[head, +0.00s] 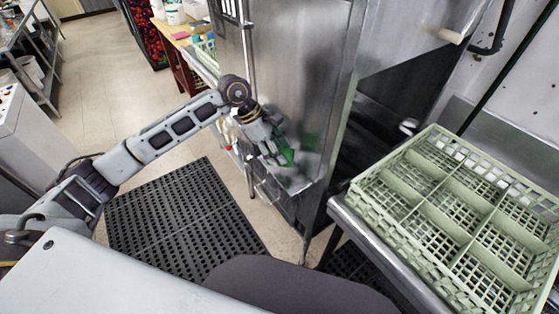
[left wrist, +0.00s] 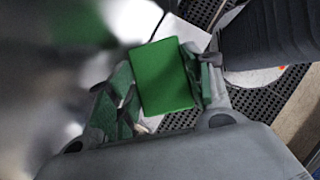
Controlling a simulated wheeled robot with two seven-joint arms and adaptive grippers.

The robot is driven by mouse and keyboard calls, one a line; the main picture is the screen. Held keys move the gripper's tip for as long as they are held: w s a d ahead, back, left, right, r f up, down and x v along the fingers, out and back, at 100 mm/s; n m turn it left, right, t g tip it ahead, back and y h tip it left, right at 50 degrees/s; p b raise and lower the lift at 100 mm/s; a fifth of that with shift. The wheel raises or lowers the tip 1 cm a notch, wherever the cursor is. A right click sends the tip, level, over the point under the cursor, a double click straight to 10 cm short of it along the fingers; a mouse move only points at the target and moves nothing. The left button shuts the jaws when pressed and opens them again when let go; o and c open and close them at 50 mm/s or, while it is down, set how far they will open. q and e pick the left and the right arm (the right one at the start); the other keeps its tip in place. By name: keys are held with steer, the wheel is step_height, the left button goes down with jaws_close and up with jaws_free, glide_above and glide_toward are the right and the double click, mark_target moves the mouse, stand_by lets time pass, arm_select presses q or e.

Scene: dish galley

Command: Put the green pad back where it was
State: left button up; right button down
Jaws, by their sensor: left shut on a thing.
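The green pad (head: 287,155) is held in my left gripper (head: 277,153), in front of the steel machine's side near the middle of the head view. In the left wrist view the pad (left wrist: 163,77) is a flat green rectangle between the two fingers of the left gripper (left wrist: 165,95), which is shut on it. Part of the pad is hidden by the fingers in the head view. My right gripper is not in view.
A steel machine (head: 300,60) stands right beside the left gripper and mirrors the green. A pale green dish rack (head: 400,205) sits on a steel counter at the right. A black perforated mat (head: 180,225) lies on the floor. A wooden table (head: 180,35) stands at the back.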

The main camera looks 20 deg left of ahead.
arm_select(q)
steer(key=shift+f, duration=0.75)
steer(key=shift+f, duration=0.5)
steer(key=shift+f+p, duration=0.5)
steer(key=shift+f, duration=0.4)
steer(key=shift+w+d+f+p, duration=0.1)
steer(key=shift+w+f+p, duration=0.05)
steer(key=shift+f+p, duration=0.3)
steer(key=shift+f, duration=0.1)
steer(key=shift+f+b, duration=0.1)
steer(key=shift+b, duration=0.2)
